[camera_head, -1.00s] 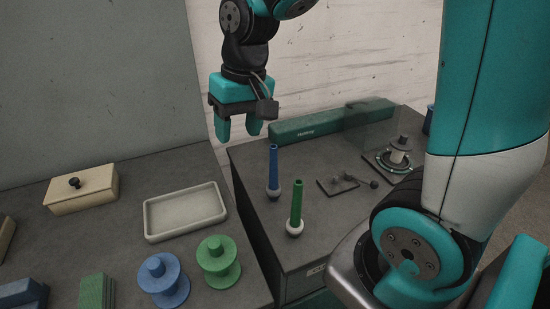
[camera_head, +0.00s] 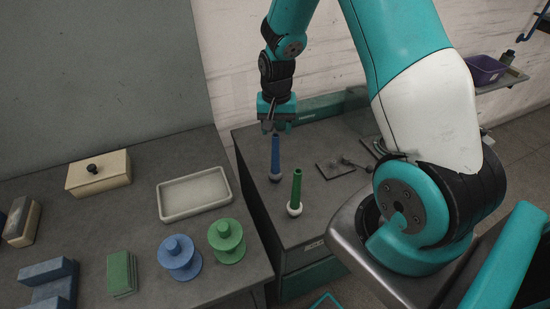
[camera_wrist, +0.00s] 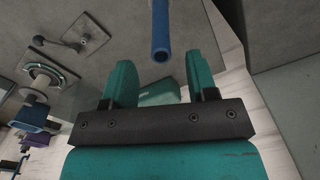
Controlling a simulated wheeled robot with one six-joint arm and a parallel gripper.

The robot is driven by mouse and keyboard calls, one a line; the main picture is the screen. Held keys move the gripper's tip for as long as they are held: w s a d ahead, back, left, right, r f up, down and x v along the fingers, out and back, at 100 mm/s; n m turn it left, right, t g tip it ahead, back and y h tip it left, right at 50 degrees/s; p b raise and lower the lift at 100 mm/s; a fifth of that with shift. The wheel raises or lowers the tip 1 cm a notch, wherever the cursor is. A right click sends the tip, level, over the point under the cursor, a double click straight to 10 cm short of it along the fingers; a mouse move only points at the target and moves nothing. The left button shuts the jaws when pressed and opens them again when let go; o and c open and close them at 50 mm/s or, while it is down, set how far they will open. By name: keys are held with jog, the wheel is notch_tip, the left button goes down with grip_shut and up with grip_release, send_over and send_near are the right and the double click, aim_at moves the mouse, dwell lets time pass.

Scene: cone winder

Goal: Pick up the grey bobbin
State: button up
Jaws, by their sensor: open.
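My gripper (camera_head: 277,127) is open and empty above the top end of a blue spindle (camera_head: 275,158) on the grey cabinet. In the wrist view its two teal fingers (camera_wrist: 163,78) stand apart, with the blue spindle in line with the gap between them. In the wrist view a pale, grey-topped bobbin (camera_wrist: 36,94) stands on a round-ringed plate at the far left, well away from the fingers. My arm hides that bobbin in the head view.
A green spindle (camera_head: 296,192) stands beside the blue one. A crank on a small plate (camera_head: 336,169) lies to its right. The left table bears a cream tray (camera_head: 163,214), a blue bobbin (camera_head: 180,258), a green bobbin (camera_head: 226,241) and a lidded box (camera_head: 98,177).

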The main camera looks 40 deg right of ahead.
aim_at(276, 135)
jog(key=shift+w+f+p, duration=0.1)
jog(key=shift+f+p, duration=1.15)
jog(key=shift+f, duration=1.45)
jog(key=c, duration=1)
